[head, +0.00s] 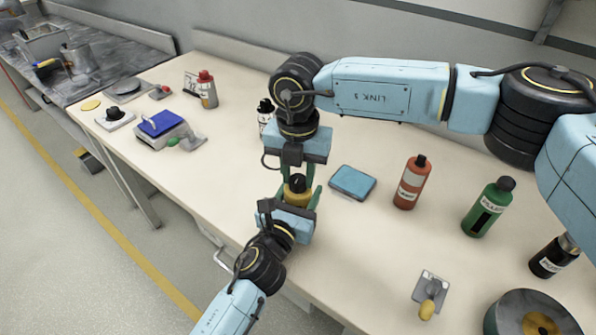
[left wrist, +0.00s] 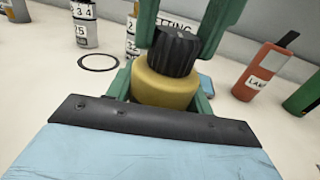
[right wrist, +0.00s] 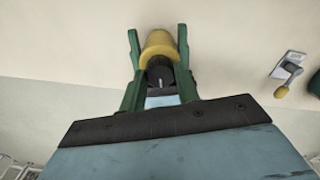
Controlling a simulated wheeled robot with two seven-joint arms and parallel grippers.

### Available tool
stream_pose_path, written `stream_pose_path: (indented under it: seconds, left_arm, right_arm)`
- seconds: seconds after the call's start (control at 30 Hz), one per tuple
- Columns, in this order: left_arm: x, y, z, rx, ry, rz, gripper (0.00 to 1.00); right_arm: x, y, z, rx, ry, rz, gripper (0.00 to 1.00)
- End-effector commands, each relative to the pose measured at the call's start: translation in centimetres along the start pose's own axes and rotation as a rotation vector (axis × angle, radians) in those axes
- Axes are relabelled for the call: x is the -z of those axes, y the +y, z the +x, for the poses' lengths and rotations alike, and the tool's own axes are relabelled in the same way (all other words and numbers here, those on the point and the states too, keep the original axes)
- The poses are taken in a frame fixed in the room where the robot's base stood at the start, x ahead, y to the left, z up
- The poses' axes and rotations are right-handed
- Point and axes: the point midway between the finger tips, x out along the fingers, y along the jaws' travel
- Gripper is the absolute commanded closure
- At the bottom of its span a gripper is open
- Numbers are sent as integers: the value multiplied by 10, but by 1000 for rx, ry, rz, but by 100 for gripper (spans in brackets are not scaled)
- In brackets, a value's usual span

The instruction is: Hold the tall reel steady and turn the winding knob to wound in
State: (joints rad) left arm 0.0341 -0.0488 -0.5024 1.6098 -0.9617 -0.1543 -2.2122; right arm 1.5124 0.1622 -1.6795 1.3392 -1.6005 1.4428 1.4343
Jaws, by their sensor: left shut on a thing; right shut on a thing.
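The tall reel is a yellow cylinder (head: 297,199) upright near the bench's front edge, with a ribbed black winding knob (head: 297,183) on top. My left gripper (head: 296,204) comes from the front and is shut on the yellow body; that body also shows in the left wrist view (left wrist: 167,86). My right gripper (head: 298,178) reaches down from above and is shut on the knob, which shows between its green fingers in the left wrist view (left wrist: 174,52) and the right wrist view (right wrist: 160,77). A light line shows on the knob. Its setting cannot be read.
A blue pad (head: 352,182) lies just right of the reel. A red bottle (head: 411,184), a green bottle (head: 488,208) and a dark bottle (head: 553,257) stand farther right. A small lever plate (head: 431,290) is front right. A white bottle (head: 265,116) stands behind.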

Motion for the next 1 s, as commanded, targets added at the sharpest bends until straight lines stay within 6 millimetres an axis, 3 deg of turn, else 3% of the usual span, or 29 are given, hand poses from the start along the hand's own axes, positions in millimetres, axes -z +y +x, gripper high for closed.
stream_pose_path:
  seconds: [0.3, 0.83, 0.87, 1.0]
  left_arm:
    - [2, 1, 0, -2, 3, 0, 76]
    - [2, 1, 0, -2, 4, 0, 76]
    - [2, 1, 0, -2, 4, 0, 76]
    - [2, 1, 0, -2, 4, 0, 76]
  right_arm:
    - [0, 0, -1, -1, 1, 118, 91]
    - [0, 0, -1, -1, 1, 142, 91]
    - [0, 0, -1, -1, 1, 142, 67]
    - [0, 0, -1, -1, 0, 142, 49]
